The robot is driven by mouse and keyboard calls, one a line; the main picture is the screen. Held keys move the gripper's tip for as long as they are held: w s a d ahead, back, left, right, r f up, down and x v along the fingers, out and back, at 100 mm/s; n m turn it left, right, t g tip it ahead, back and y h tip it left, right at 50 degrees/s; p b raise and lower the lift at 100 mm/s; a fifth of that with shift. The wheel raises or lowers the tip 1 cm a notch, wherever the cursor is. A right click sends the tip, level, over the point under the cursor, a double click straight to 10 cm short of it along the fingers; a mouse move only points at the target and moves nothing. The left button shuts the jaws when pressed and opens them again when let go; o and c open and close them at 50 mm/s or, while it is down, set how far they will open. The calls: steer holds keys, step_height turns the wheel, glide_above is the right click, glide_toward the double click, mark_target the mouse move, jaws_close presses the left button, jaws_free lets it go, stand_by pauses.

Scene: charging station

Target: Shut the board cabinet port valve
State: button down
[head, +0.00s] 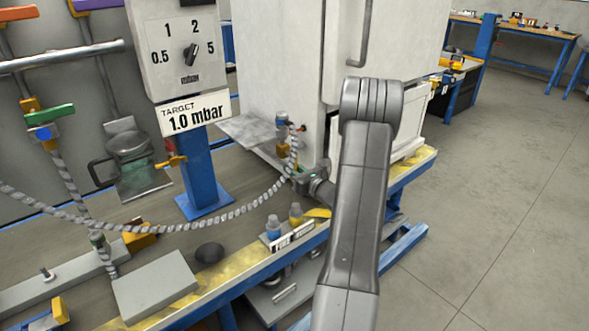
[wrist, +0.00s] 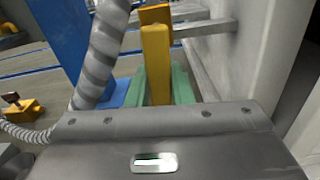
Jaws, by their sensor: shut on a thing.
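The white cabinet (head: 282,60) stands at the back of the bench. On its left side is a port fitting with a blue part (head: 281,119) and a yellow valve handle (head: 282,150); a grey braided hose (head: 230,213) runs up to it. My gripper (head: 294,171) is low beside this fitting, at the cabinet's front left corner. In the wrist view, my gripper's green fingers (wrist: 157,88) stand on both sides of an upright yellow handle (wrist: 157,60) and are shut on it. The hose (wrist: 103,50) passes just left of it. The valve body is mostly hidden.
A control box (head: 180,50) with a dial and a "1.0 mbar" sign stands on a blue post (head: 207,170). Two small bottles (head: 285,220) stand near the bench edge. Floor at right is clear.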

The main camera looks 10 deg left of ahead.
steer(key=shift+s+a+r+m+p, duration=0.45)
steer(key=shift+r+m+p, duration=0.25)
steer(key=shift+m+p, duration=1.7)
steer(key=shift+s+a+r+m+p, duration=0.5)
steer(key=shift+m+p, duration=1)
steer(key=shift+m, duration=1.85)
steer(key=shift+s+a+r+m+p, duration=0.2)
steer(key=shift+s+r+m+p, duration=0.55)
steer(key=shift+m+p, duration=1.65)
steer(key=shift+w+r+m+b, duration=0.1)
steer(key=shift+w+m+b, duration=0.05)
steer(key=shift+m+b, duration=0.35)
steer(key=c, duration=1.3)
jaws_free()
steer(key=v, duration=1.3)
steer(key=shift+s+d, duration=0.25)
steer(key=shift+d, duration=0.05)
